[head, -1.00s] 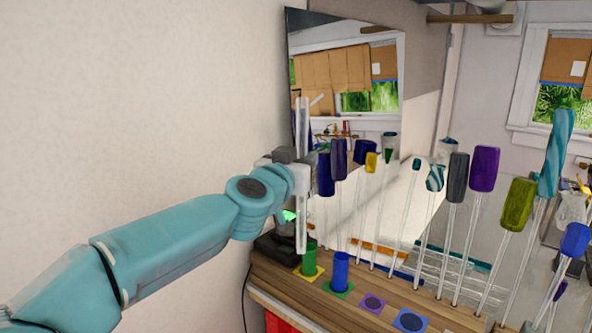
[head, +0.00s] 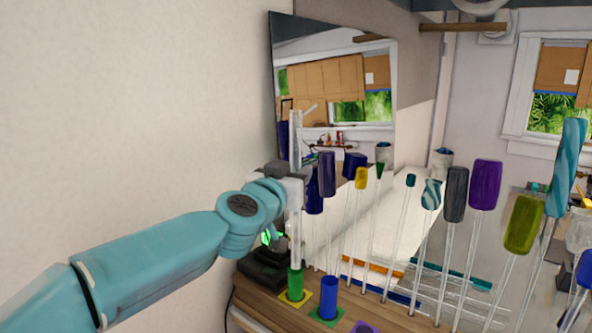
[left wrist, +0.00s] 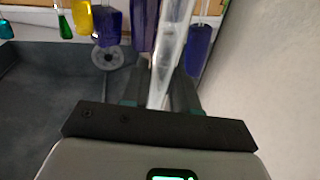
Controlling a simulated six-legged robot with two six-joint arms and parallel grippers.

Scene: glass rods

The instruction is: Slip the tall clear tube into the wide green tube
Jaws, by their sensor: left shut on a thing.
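My left gripper (head: 292,177) is shut on the tall clear tube (head: 295,235) and holds it upright. In the left wrist view the clear tube (left wrist: 172,52) runs between the dark fingers (left wrist: 160,100). The wide green tube (head: 295,281) stands upright on a yellow square at the left end of the wooden shelf. The clear tube's lower end is in line with the green tube's top edge. I cannot tell whether it is just above the mouth or slightly inside. My right gripper is not in view.
A blue tube (head: 328,298) stands on a green square just right of the green tube. Thin clear rods with coloured heads, such as a purple one (head: 485,185), stand in a row to the right. A plain wall is at the left.

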